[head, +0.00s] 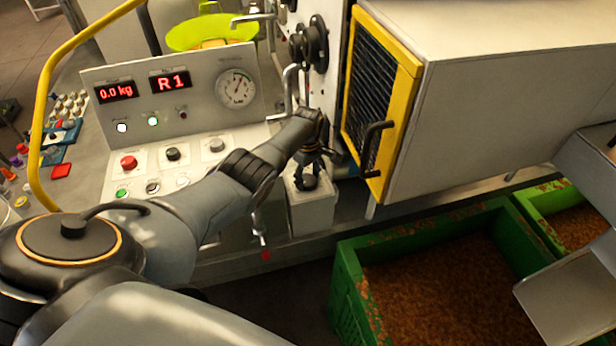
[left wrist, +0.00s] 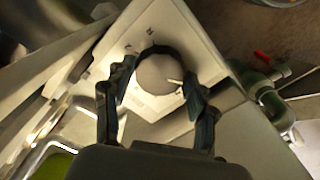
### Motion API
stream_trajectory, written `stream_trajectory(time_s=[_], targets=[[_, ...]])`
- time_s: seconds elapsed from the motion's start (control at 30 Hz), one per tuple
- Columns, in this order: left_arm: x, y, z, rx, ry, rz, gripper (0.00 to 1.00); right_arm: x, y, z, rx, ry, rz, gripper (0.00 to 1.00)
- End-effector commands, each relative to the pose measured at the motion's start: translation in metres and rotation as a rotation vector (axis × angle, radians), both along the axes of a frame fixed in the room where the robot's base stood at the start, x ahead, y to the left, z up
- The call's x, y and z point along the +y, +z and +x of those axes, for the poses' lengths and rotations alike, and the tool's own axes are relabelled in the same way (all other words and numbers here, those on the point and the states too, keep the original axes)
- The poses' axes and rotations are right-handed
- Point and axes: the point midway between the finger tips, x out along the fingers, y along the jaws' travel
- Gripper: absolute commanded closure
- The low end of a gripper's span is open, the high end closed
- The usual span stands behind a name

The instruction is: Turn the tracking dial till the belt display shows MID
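The tracking dial (head: 311,182) is a dark round knob on top of a pale box below my left gripper. In the left wrist view the dial (left wrist: 158,75) has a grey cap, and its white pointer mark aims right and slightly down. Small marks surround it, too small to read surely. My left gripper (head: 312,162) points down over the dial. In the left wrist view its fingers (left wrist: 158,82) stand on either side of the dial, close to it; contact is unclear. The display (head: 171,81) reads R1 in red; its small label is illegible. My right gripper is not in view.
A control panel (head: 214,118) stands behind my left arm, with a 0.0 kg display (head: 116,91) and a round gauge (head: 236,88). A yellow-framed grille (head: 376,97) is close right of the gripper. Green crates (head: 345,285) sit lower right. A red-handled valve (left wrist: 262,58) is beside the box.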

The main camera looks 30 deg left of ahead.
Motion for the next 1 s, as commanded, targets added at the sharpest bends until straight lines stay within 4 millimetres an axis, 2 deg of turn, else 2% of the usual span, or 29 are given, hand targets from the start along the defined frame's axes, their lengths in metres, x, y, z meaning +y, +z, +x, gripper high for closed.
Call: stream_trajectory(time_s=[0.03,0.07,0.1,0.57,0.77,1.0], targets=[[0.0,0.001,0.0,-0.001,0.0,0.001,0.29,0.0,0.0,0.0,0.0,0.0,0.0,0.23],[0.0,0.001,0.0,-0.001,0.0,0.001,0.23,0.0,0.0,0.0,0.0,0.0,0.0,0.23],[0.0,0.0,0.0,-0.001,0.0,0.001,0.22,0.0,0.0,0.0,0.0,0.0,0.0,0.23],[0.0,0.006,0.001,-0.003,-0.001,-0.002,0.22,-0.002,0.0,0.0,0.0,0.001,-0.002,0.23],[0.0,0.026,0.001,-0.004,-0.002,0.0,0.22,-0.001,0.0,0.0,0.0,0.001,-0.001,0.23],[0.0,0.073,0.002,-0.006,-0.001,0.001,0.22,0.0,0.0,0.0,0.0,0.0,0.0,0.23]])
